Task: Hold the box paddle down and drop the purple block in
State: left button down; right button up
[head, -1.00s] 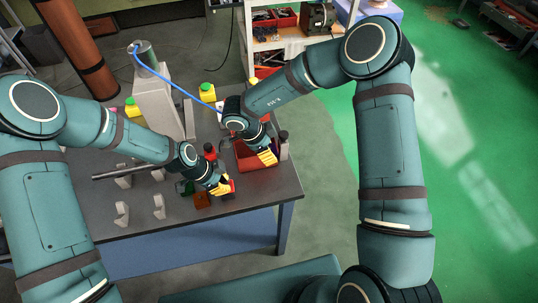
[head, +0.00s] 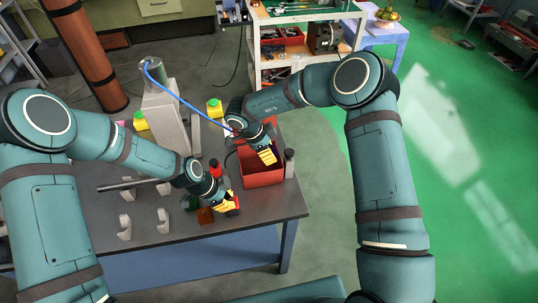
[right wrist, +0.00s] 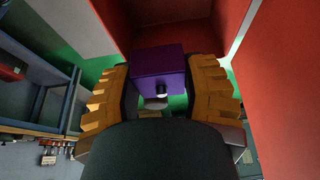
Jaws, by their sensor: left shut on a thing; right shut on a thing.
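The red box (head: 262,180) stands near the right end of the table, with its front wall and part of its inside showing. My right gripper (head: 267,155) is over the box, pointing down. In the right wrist view it is shut on the purple block (right wrist: 158,66), which sits between the yellow fingers with red walls around. My left gripper (head: 228,204) is low over the table, left of and in front of the box. It is shut at a small red piece (head: 235,211), mostly hidden by its fingers. I cannot tell whether this piece is the paddle.
A red-capped bottle (head: 215,168) is behind my left gripper. An orange-brown piece (head: 205,215) lies beside it. Grey holders (head: 125,227) stand further left. A grey post (head: 165,120) with a blue hose stands at the back.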

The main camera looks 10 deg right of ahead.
jog(key=shift+w, duration=0.1)
dwell(0.3)
jog(key=shift+f, duration=0.4)
jog(key=o, duration=1.3)
jog(key=shift+o, duration=0.2)
jog(key=shift+r, duration=4.05)
jog(key=s+r, duration=0.3)
jog(key=s, duration=0.9)
